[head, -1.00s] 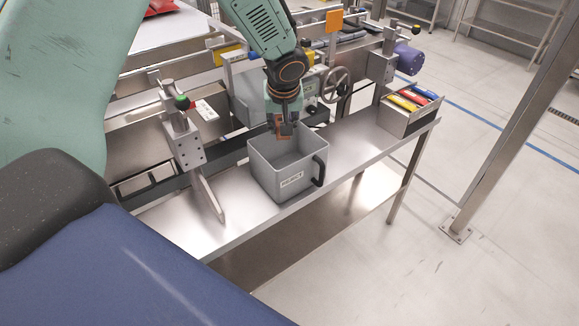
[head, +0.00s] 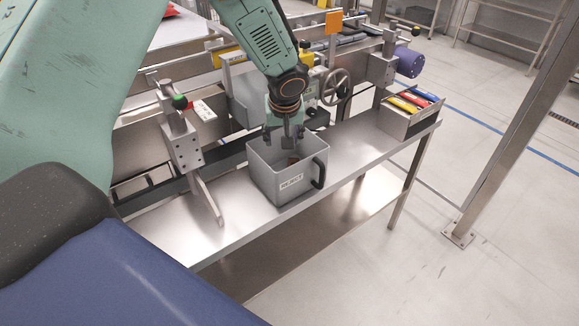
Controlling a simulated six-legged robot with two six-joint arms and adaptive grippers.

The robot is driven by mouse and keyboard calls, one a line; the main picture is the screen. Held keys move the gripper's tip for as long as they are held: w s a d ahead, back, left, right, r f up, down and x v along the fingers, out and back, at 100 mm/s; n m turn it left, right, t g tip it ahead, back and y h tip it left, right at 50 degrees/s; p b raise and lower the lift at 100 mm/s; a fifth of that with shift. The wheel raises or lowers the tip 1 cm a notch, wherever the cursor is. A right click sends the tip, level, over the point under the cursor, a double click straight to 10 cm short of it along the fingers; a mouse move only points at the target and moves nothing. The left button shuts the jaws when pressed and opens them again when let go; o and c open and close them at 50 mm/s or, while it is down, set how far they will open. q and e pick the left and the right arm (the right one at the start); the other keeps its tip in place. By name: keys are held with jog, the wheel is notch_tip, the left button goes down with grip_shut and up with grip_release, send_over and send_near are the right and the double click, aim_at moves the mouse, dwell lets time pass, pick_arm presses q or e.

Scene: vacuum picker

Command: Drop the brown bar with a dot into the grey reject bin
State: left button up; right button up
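The grey reject bin (head: 266,180), with a REJECT label and a black handle, stands on the steel shelf. My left gripper (head: 284,138) is over the bin's open top, pointing down, with its fingers spread apart and nothing between them. A small brown patch, the bar (head: 292,161), shows inside the bin below the fingers. Its dot cannot be made out, and the bin wall hides part of it. My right gripper is not in view.
A box of coloured tools (head: 408,120) stands at the shelf's right end. Bare shelf (head: 345,150) lies between bin and box.

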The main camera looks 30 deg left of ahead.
pick_arm(q)
jog(key=shift+a, duration=0.15)
jog(key=v, duration=1.2)
jog(key=shift+s, duration=0.15)
jog(key=w+d+f+m+t+h, duration=0.1)
jog(key=w+d+m+t+h, duration=0.1)
jog(key=d+m, duration=0.25)
jog(key=s+d+f+m+h, duration=0.1)
jog(key=s+d+f, duration=0.2)
jog(key=f, duration=0.2)
jog(key=s+d+f+m+h, duration=0.1)
jog(key=s+d+f, duration=0.15)
jog(key=f, duration=0.35)
jog(key=s+f+g, duration=0.1)
jog(key=s+f, duration=0.5)
jog(key=s, duration=0.4)
jog(key=s+f+g, duration=0.2)
jog(key=s+f, duration=0.4)
jog(key=s, duration=0.5)
jog(key=s+f+g+y, duration=0.1)
jog(key=s+f+g, duration=0.1)
jog(key=s+f, duration=0.4)
jog(key=s, duration=0.4)
jog(key=shift+s+a+m, duration=0.25)
jog(key=shift+a+m, duration=0.1)
jog(key=shift+a, duration=0.05)
jog(key=shift+w, duration=0.1)
